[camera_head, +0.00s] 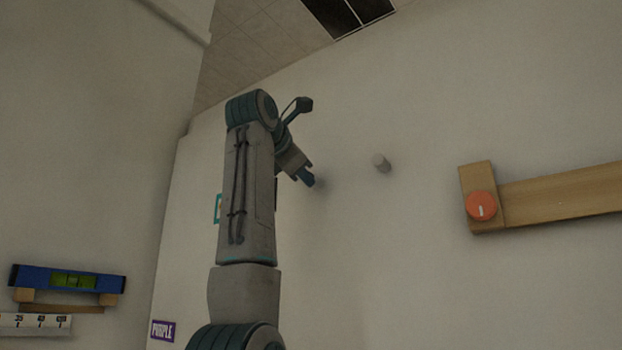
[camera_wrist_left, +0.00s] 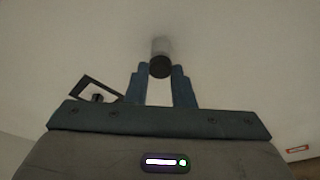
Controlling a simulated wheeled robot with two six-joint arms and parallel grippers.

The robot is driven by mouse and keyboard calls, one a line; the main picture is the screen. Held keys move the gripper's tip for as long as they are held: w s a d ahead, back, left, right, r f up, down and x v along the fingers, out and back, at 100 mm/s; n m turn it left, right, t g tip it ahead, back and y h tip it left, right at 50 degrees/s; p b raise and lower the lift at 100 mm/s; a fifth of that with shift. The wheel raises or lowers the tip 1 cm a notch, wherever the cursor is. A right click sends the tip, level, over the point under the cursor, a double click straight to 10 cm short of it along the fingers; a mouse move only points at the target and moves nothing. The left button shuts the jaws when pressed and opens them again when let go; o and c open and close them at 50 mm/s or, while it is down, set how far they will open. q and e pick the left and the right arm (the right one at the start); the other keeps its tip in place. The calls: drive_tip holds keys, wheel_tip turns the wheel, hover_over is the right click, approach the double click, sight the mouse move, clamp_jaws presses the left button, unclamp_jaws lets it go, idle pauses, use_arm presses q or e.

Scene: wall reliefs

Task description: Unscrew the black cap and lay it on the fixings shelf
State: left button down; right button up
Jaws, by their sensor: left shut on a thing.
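The black cap (camera_wrist_left: 160,67) sits on the end of a short grey post (camera_wrist_left: 160,46) in the left wrist view. The post stands out from the pale wall. My left gripper (camera_wrist_left: 160,72) is shut on the cap, with one finger on each side of it. In the head view my left gripper (camera_head: 309,180) is close to the wall, and its fingers hide the cap. I cannot identify a fixings shelf for certain in either view. My right gripper is not in view.
A bare pale stub (camera_head: 381,163) sticks out right of my gripper. Further right is a wooden rail (camera_head: 560,193) with an orange knob (camera_head: 481,206). At lower left, a blue level (camera_head: 68,279) rests on wooden supports above a white ruler (camera_head: 36,323). A purple sign (camera_head: 163,330) is nearby.

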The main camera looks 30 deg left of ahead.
use_arm(q)
drive_tip(key=c, duration=1.5)
unclamp_jaws()
